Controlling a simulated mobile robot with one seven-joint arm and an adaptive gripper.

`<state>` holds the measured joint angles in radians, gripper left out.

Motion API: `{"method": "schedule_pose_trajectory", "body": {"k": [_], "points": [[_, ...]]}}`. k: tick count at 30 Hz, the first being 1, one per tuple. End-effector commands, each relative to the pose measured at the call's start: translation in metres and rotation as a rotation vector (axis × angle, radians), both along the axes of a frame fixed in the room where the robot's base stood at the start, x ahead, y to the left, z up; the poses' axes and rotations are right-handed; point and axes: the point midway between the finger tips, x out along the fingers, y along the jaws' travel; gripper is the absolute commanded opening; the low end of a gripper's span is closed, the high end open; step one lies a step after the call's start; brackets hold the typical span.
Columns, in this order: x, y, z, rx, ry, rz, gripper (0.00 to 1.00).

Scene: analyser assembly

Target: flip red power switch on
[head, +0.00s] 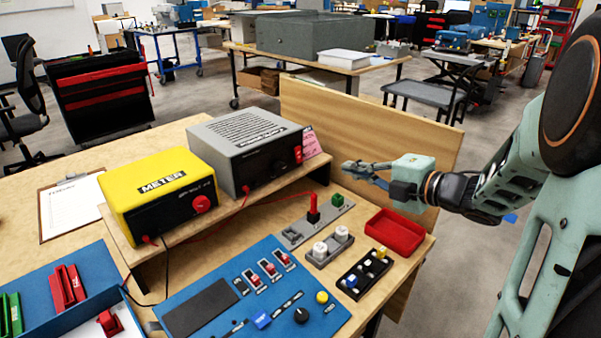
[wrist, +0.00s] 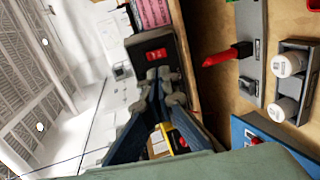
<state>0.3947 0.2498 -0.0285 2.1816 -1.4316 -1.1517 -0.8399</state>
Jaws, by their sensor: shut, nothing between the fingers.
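The red power switch (head: 298,154) is on the right end of the dark front panel of the grey power supply box (head: 240,125), which stands on the raised wooden shelf. In the wrist view the switch (wrist: 156,55) is just beyond my fingertips. My gripper (head: 346,168) is shut and empty, to the right of the box and apart from it in the head view, pointing left. The wrist view also shows my gripper (wrist: 160,76) with its fingertips together, in line with the switch. I cannot tell which way the rocker is tilted.
A yellow meter box (head: 160,190) stands left of the grey box. Below are an upright red plug (head: 313,208), white-capped jars (head: 320,250), a red tray (head: 395,232) and a blue control panel (head: 225,275). A wooden board (head: 410,140) rises behind my gripper.

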Motion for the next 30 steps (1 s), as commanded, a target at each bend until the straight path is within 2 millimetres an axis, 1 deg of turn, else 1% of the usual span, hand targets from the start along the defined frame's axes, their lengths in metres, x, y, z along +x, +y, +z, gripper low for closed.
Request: {"method": "schedule_pose_trajectory", "body": {"k": [1, 6, 13, 17, 20, 30], "points": [[-0.003, 0.000, -0.004, 0.002, -0.003, 0.010, 0.00], [-0.006, 0.002, -0.004, 0.002, -0.009, 0.025, 0.00], [-0.005, 0.002, -0.003, 0.003, -0.008, 0.023, 0.00], [0.000, 0.008, -0.005, 0.003, -0.009, 0.026, 0.00], [0.009, 0.017, -0.009, 0.003, -0.009, 0.027, 0.00], [0.058, 0.067, -0.026, 0.003, -0.008, 0.025, 0.00]]}}
